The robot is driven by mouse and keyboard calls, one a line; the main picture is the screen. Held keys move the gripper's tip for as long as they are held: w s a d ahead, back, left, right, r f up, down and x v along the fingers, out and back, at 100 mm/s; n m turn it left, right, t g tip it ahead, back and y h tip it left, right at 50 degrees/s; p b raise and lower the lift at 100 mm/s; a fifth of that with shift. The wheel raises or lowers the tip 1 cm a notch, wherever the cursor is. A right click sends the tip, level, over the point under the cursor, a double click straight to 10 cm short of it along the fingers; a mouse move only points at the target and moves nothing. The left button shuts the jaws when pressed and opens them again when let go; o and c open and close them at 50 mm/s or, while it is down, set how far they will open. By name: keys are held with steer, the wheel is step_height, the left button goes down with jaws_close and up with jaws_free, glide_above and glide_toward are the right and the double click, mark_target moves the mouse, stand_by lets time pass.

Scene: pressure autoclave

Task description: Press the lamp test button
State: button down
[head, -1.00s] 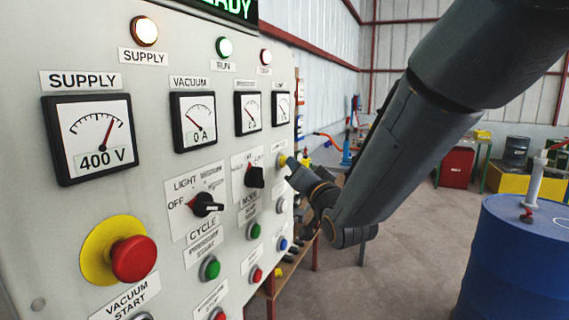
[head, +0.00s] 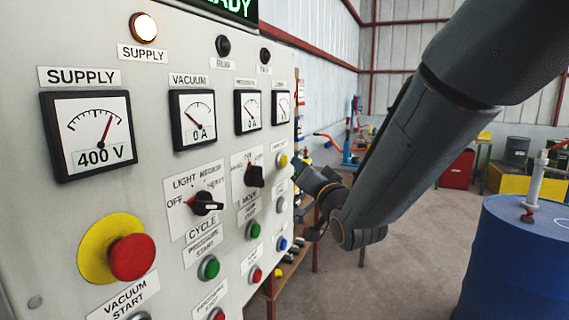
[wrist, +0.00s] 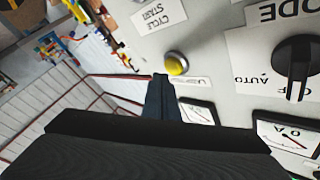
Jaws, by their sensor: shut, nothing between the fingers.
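A yellow button (head: 282,160) with a small unreadable label sits near the right edge of the control panel (head: 155,190); I take it for the lamp test button. It also shows in the wrist view as a yellow cap in a metal ring (wrist: 176,64). My gripper (head: 300,173) is shut and empty, just right of the panel, with a gap to the button. In the wrist view its fingertips (wrist: 161,78) point at the panel beside the yellow cap. The supply lamp (head: 144,27) is lit; the run lamp (head: 223,46) and the red-side lamp (head: 265,55) are dark.
A green button (head: 253,230), a white button (head: 281,205) and a blue button (head: 282,244) lie below the yellow one. A black mode knob (head: 255,176) is to its left. A red emergency stop (head: 132,257) protrudes from the panel. A blue drum (head: 510,260) stands at right.

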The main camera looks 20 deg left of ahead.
stand_by(0.3)
steer(key=shift+s+d+b, duration=0.2)
steer(key=shift+d+b, duration=0.1)
steer(key=shift+d, duration=2.2)
